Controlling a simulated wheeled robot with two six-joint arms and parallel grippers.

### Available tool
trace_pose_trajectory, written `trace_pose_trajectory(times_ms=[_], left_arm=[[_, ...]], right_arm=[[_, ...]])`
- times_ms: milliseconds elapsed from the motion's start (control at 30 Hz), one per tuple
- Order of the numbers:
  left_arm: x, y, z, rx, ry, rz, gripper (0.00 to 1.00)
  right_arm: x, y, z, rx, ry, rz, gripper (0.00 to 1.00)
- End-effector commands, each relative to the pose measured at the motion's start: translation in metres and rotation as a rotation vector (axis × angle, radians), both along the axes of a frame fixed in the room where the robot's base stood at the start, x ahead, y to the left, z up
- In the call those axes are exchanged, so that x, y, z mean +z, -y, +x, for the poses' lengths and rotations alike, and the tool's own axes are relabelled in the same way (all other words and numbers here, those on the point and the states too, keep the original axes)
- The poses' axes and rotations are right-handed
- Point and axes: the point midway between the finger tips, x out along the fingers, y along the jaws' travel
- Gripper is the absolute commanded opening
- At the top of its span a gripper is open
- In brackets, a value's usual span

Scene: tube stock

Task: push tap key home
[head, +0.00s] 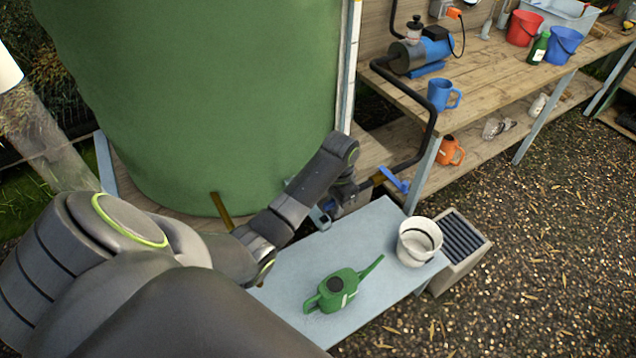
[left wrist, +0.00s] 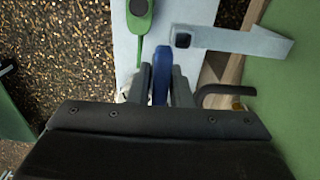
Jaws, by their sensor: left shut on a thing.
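My left gripper (head: 345,196) is low beside the green tank, over the far end of the pale blue bench. In the left wrist view its two fingers (left wrist: 161,82) are closed on a narrow blue piece, the tap key (left wrist: 160,88), which reaches past the fingertips. In the head view a blue lever (head: 396,181) shows just right of the gripper, beside a brass fitting (head: 377,179) on a black pipe; I cannot tell if it is the same piece. The key's lower end and its seat are hidden. My right gripper is not in view.
A green watering can (head: 337,288) and a white pot (head: 419,241) stand on the pale bench (head: 290,297). A pale bracket with a dark square (left wrist: 236,42) juts close by. The green tank (head: 200,90) blocks the left. A wooden workbench stands at upper right.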

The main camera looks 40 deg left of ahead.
Motion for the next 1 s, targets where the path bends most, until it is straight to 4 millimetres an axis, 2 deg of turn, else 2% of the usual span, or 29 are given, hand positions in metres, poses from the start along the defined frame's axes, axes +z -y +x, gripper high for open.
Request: trace_pose_trajectory(times_ms=[33,100,200,467,1000], left_arm=[[0.004,-0.016,0.001,-0.001,0.003,0.004,0.0],[0.007,-0.029,0.0,-0.004,0.004,0.002,0.0],[0.009,-0.039,0.0,-0.008,0.004,-0.001,0.0],[0.001,-0.04,0.0,-0.009,0.004,-0.004,0.0],[-0.033,-0.039,0.0,-0.009,0.005,-0.002,0.0]], right_arm=[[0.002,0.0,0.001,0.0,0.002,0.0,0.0],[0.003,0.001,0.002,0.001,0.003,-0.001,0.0],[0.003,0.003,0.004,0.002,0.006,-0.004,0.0],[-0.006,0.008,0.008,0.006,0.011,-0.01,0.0],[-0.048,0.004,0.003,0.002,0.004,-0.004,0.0]])
